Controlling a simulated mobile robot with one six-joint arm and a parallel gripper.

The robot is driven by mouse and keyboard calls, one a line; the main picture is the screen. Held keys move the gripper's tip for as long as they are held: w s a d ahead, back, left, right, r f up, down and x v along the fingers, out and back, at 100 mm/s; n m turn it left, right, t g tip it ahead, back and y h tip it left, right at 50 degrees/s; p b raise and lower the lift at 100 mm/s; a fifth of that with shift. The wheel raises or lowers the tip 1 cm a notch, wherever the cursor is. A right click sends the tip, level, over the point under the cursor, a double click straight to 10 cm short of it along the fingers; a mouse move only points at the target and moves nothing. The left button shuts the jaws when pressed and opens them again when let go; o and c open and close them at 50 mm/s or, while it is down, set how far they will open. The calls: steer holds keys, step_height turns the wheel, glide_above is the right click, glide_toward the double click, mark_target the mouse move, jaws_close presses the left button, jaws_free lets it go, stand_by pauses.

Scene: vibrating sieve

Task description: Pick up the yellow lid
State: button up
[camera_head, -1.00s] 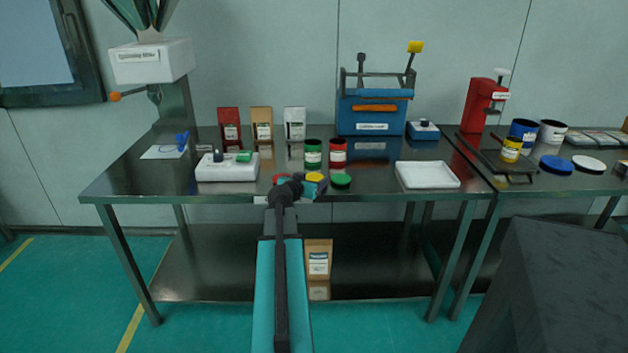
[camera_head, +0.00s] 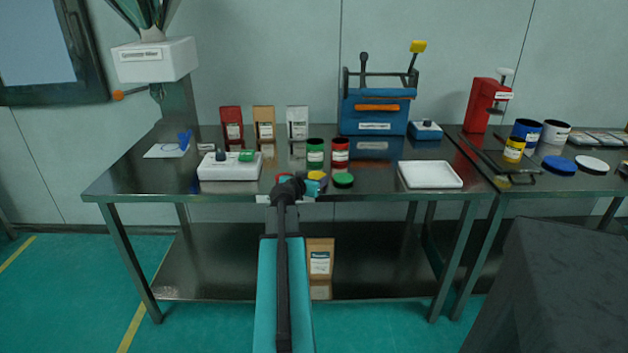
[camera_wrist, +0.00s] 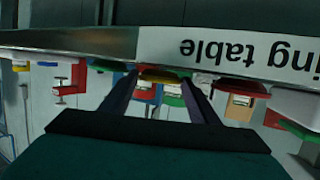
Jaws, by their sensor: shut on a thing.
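The yellow lid (camera_head: 317,175) is at the front edge of the steel table, just right of my wrist in the head view. My gripper (camera_wrist: 161,77) is shut on it; in the upside-down wrist view the yellow lid (camera_wrist: 163,73) shows as a thin edge-on strip between the two fingertips. In the head view my gripper (camera_head: 315,185) is partly hidden by my dark wrist. I cannot tell whether the lid still touches the tabletop.
A green lid (camera_head: 343,180) lies close to the right. Part of a red lid (camera_head: 281,178) shows left of my wrist. Green (camera_head: 315,153) and red (camera_head: 340,152) cans stand behind. A white tray (camera_head: 430,175) is farther right, with free tabletop between.

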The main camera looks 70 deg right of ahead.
steer(key=shift+a+r, duration=0.1)
steer(key=shift+r, duration=1.55)
steer(key=s+a+b, duration=0.3)
steer(key=a, duration=0.4)
steer(key=shift+a+r+b, duration=0.15)
steer(key=shift+a+b, duration=0.1)
steer(key=shift+b, duration=0.05)
steer(key=shift+a+b, duration=0.1)
steer(key=shift+b, duration=0.75)
steer(key=b, duration=0.3)
steer(key=a+b, duration=0.1)
steer(key=b, duration=0.2)
steer(key=shift+s+a+r, duration=0.1)
steer(key=shift+s, duration=0.2)
steer(key=s+a+b, duration=0.2)
steer(key=a+b, duration=0.3)
steer(key=b, duration=0.6)
steer(key=shift+a+r, duration=0.35)
steer(key=shift+a, duration=0.05)
